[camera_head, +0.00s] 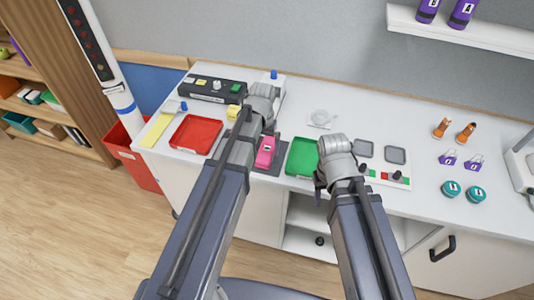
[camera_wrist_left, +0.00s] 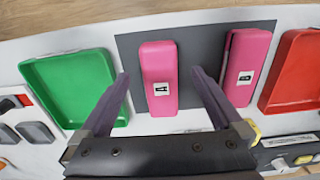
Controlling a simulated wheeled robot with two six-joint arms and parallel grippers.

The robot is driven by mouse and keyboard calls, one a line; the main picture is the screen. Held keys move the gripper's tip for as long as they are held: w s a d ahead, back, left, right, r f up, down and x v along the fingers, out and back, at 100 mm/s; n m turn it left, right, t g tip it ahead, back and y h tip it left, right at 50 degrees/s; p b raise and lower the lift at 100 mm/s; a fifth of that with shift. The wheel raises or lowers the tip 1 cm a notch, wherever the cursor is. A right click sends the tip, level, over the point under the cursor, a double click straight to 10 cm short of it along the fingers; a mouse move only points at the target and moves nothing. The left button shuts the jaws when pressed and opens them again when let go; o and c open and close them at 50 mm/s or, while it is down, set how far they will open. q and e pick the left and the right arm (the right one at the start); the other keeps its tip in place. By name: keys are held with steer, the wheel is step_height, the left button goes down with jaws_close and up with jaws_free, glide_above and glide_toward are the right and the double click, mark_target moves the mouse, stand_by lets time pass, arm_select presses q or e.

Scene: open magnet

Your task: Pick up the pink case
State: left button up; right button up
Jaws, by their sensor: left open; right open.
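Two pink cases lie on a dark grey mat (camera_wrist_left: 200,52) in the left wrist view. One pink case (camera_wrist_left: 158,80), with a small white label, lies between the open fingers of my left gripper (camera_wrist_left: 160,77), with a gap on each side. The second pink case (camera_wrist_left: 246,66) lies just outside the right finger. In the head view one pink case (camera_head: 265,153) shows beside my left arm; the other is hidden. My right gripper (camera_head: 320,184) is open and empty near the green tray, its fingers partly hidden by its own wrist.
A green tray (camera_head: 291,170) and a red tray (camera_head: 176,149) flank the mat on the white counter (camera_head: 300,112). A black box with buttons (camera_head: 205,88) stands behind. Orange, purple and teal items lie at the right. The counter's middle back is mostly clear.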

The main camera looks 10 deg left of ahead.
arm_select(q)
steer(key=f+b, duration=0.2)
steer(key=f, duration=0.1)
steer(key=f+b, duration=0.1)
steer(key=b, duration=0.1)
steer(key=shift+w+f, duration=0.25)
steer(key=shift+f, duration=0.05)
steer(key=shift+r, duration=0.1)
steer(key=shift+c, duration=0.2)
steer(key=c, duration=1.4)
steer(key=shift+r, duration=0.15)
step_height(320, 180, up, 10)
steer(key=p, duration=1)
steer(key=b, duration=0.5)
glide_above(264, 156)
step_height(264, 156, down, 5)
steer(key=shift+f, duration=0.2)
steer(key=shift+r, duration=0.2)
